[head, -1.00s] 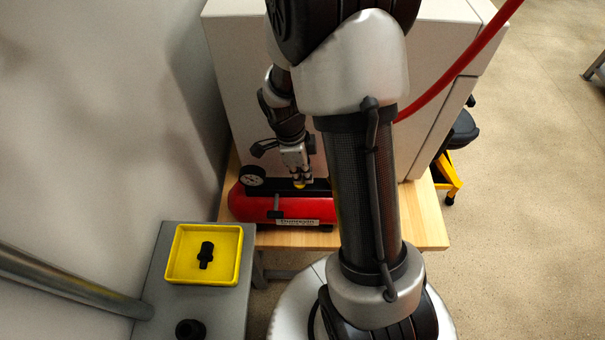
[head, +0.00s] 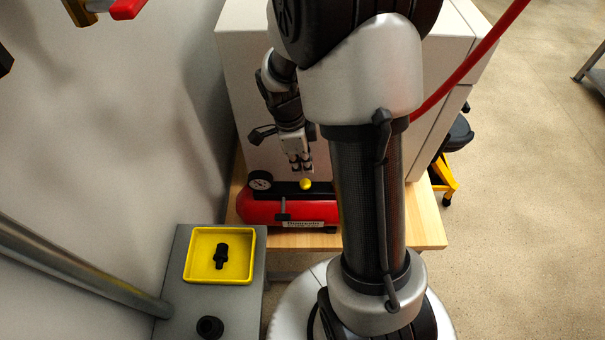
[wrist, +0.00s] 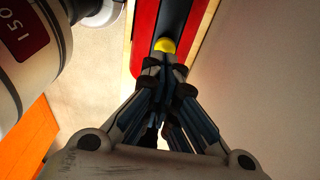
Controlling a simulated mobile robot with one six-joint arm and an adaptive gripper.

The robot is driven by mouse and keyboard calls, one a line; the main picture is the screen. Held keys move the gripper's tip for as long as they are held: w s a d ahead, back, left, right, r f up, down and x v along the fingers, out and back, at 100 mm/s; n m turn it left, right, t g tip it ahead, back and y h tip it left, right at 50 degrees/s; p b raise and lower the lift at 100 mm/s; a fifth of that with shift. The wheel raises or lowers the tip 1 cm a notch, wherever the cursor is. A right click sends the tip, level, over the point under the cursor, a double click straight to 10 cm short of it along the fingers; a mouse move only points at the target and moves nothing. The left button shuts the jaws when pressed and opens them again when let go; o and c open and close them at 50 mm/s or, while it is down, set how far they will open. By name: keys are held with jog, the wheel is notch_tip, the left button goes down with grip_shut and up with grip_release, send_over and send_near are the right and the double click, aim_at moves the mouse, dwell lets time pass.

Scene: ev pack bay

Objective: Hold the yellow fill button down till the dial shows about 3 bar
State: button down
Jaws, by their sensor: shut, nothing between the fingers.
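The yellow fill button (head: 305,184) is a small round knob on the dark top strip of the red compressor tank (head: 262,212). My gripper (head: 302,168) is shut and empty, with its fingertips just above and behind the button in the head view. The button (wrist: 165,45) shows just beyond my closed fingertips (wrist: 167,60) in the wrist view; a small gap seems to part them, but contact is hard to judge there. The white-faced dial (head: 260,181) is at the tank's left end. Its needle is too small to read surely.
The tank stands on a wooden bench (head: 405,232) before a large white cabinet (head: 236,75). A yellow tray (head: 190,279) with a black fitting (head: 220,256) sits on a grey stand at left. A red hose (head: 465,62) hangs at right.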

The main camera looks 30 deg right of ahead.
notch_tip(320, 180, up, 7)
jog(key=w+p, duration=0.1)
jog(key=shift+f, duration=0.1)
dwell(0.5)
jog(key=s+a+r+n+t+b, duration=0.1)
jog(key=s+a+r+n+t, duration=0.1)
jog(key=n, duration=0.6)
jog(key=s+a+r+n+t+y+b, duration=0.1)
jog(key=s+a+r+n+t+b, duration=0.1)
jog(key=s+a+r+n, duration=0.2)
jog(key=s+a+r+n+t+b, duration=0.1)
jog(key=s+a+r+n, duration=0.2)
jog(key=s+a+n, duration=0.3)
jog(key=s+n, duration=0.3)
jog(key=n, duration=0.3)
jog(key=shift+s+a+r+n+t, duration=0.25)
jog(key=shift+s+r+n+t, duration=0.05)
jog(key=shift+r+n+t, duration=0.1)
jog(key=c, duration=2.4)
grip_release()
